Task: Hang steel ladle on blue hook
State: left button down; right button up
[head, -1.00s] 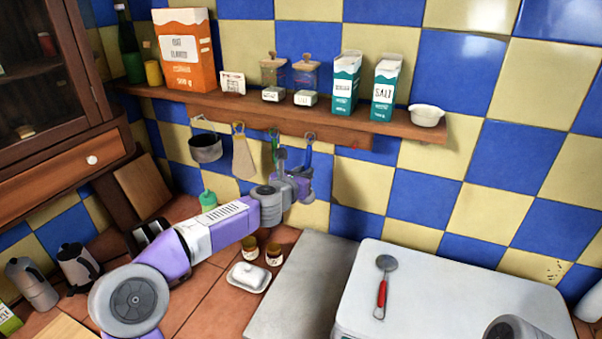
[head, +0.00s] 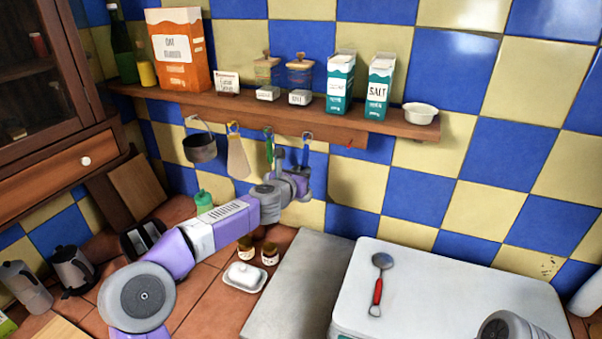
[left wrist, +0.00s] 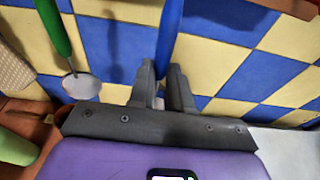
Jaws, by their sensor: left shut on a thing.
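A steel ladle-like utensil (head: 381,262) with a red grip lies on the white worktop at the right. Hooks run along the rail under the shelf. My left gripper (head: 302,178) is at this utensil, by the tiled wall. In the left wrist view its fingers (left wrist: 165,85) are shut on the blue handle (left wrist: 170,35). The utensil's lower end is hidden behind the gripper. My right gripper is out of view.
A green-handled utensil (left wrist: 55,35) hangs close to the left of my gripper. The shelf (head: 250,112) above carries boxes and jars. A butter dish (head: 245,276) stands below.

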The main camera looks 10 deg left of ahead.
pick_arm(q)
jog(key=c, duration=1)
grip_release()
